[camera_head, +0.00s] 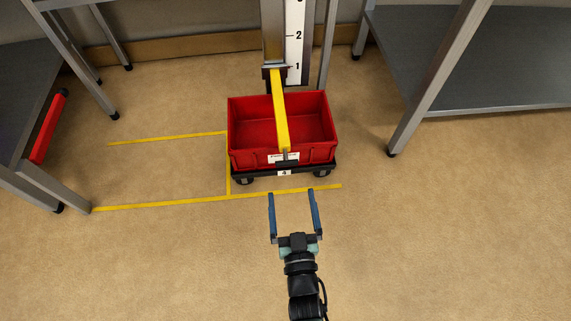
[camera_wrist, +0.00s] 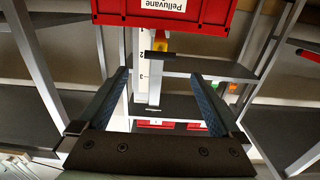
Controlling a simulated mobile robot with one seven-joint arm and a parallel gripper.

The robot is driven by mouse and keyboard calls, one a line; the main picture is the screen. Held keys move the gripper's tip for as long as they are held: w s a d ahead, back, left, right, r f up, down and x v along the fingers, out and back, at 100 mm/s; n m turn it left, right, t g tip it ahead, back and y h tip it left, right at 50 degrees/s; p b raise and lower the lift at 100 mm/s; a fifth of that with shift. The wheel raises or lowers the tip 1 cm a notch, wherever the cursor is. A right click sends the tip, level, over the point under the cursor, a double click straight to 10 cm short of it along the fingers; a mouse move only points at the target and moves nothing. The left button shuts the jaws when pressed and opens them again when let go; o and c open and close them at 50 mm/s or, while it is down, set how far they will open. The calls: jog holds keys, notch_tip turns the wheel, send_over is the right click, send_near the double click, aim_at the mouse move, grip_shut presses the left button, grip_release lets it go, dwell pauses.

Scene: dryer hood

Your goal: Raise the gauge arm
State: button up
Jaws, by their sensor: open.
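The yellow gauge arm (camera_head: 281,112) reaches forward from the post with the number scale (camera_head: 295,45) and passes over the red crate (camera_head: 232,125). Its collar sits near the 1 mark. The near end has a dark tip (camera_head: 287,164) at the crate's front rim. In the wrist view a bit of the yellow arm (camera_wrist: 160,46) and a dark bar (camera_wrist: 156,54) show beside the scale (camera_wrist: 143,70), below the crate (camera_wrist: 205,12). My gripper (camera_head: 291,192) is open and empty, its blue fingers pointing at the crate front, apart from it.
The crate rides on a dark wheeled dolly (camera_head: 325,168) beside yellow floor lines (camera_head: 150,205). Metal tables stand left (camera_head: 30,100) and right (camera_head: 480,75). A red bar (camera_head: 48,128) is on the left table's edge. The floor before the crate is clear.

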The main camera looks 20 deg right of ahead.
aim_at(287, 162)
jog(key=b+x, duration=0.5)
jog(key=x, duration=0.5)
jog(key=shift+w, duration=0.2)
grip_shut()
